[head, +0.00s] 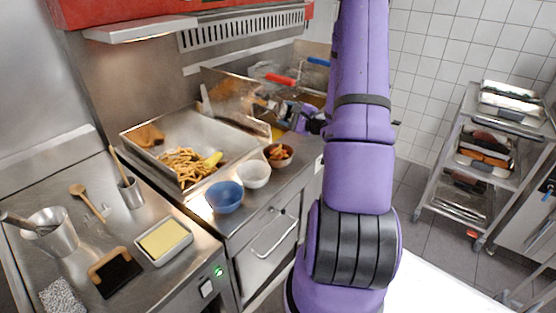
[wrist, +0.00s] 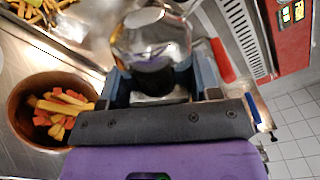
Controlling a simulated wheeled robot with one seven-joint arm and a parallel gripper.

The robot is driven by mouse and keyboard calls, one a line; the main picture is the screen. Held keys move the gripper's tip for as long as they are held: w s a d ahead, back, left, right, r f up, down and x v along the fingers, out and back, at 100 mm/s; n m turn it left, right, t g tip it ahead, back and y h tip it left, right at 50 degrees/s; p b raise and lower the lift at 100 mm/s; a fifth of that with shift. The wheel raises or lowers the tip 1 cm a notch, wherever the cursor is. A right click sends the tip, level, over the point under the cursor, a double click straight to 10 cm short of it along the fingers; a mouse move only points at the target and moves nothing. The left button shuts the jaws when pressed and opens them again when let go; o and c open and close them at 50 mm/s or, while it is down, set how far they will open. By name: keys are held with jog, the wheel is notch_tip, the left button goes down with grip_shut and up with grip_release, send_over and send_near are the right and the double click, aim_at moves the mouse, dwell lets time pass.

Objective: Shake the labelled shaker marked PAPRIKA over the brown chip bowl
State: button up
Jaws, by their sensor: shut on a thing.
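In the wrist view my gripper (wrist: 155,80) is shut on a clear, shiny shaker (wrist: 152,40), seen between the fingers. Its label does not show, so I cannot read the marking. The brown chip bowl (wrist: 18,112) lies to the left of the gripper and holds orange and yellow chips. In the head view the brown bowl (head: 281,162) stands on the steel counter, and my gripper (head: 290,113) is just behind it. The shaker cannot be made out clearly there. The gripper is beside the bowl in the wrist view, not directly over it.
A white bowl (head: 254,175) and a blue bowl (head: 225,197) stand left of the brown bowl. A steel chip tray (head: 205,135) holds fries and a yellow-handled scoop. Fryer baskets with red (head: 280,79) and blue handles are behind. A rack trolley (head: 435,190) stands at right.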

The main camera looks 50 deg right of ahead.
aim_at(279, 109)
jog(key=shift+a+r+m, duration=0.25)
jog(key=shift+r+m, duration=0.3)
jog(key=shift+m, duration=0.65)
jog(key=shift+a+r+m, duration=0.25)
jog(key=shift+a+m, duration=0.2)
jog(key=shift+m, duration=0.55)
jog(key=m, duration=0.1)
jog(key=a+r+m, duration=0.1)
jog(key=m, duration=0.1)
jog(key=shift+s+a, duration=0.1)
jog(key=shift+a, duration=0.15)
jog(key=m, duration=0.1)
jog(key=a+m, duration=0.1)
jog(key=m, duration=0.2)
jog(key=shift+a+r, duration=0.25)
jog(key=shift+r, duration=0.1)
